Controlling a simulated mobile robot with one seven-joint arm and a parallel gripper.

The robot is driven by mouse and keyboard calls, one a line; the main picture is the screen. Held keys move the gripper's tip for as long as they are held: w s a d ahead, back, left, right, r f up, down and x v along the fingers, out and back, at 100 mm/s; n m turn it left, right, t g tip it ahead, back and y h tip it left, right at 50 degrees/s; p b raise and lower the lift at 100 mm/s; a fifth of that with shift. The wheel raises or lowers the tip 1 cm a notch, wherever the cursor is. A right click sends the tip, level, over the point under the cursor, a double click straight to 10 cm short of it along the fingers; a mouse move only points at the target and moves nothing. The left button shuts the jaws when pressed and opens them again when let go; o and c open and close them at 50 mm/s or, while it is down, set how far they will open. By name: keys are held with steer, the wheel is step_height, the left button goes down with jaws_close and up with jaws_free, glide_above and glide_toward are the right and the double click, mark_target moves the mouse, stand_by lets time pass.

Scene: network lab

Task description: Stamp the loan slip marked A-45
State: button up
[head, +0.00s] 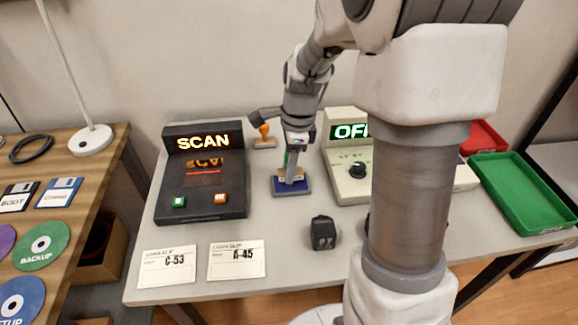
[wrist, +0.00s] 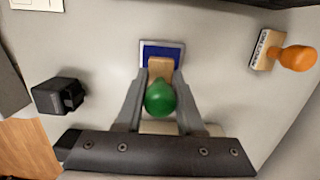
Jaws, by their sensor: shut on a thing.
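The loan slip marked A-45 (head: 237,261) lies flat at the front of the grey table, to the right of a slip marked C-53 (head: 167,267). My gripper (wrist: 160,102) is shut on a stamp with a green knob (wrist: 160,97) and a wooden base. The green-handled stamp is at the blue ink pad (head: 291,186), which also shows in the wrist view (wrist: 163,53). I cannot tell whether the stamp touches the pad. A second stamp with an orange knob (head: 264,132) stands behind the pad, and shows at the right of the wrist view (wrist: 284,54).
A black scanner with a lit SCAN sign (head: 203,142) stands left of the pad. A beige device with an OFF display (head: 349,131) stands to its right. A small black block (head: 323,233) sits right of the A-45 slip. A green tray (head: 525,190) and a red tray (head: 482,138) are at far right.

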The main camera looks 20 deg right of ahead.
steer(key=shift+r+p, duration=2.1)
steer(key=shift+r, duration=0.5)
steer(key=shift+f, duration=0.1)
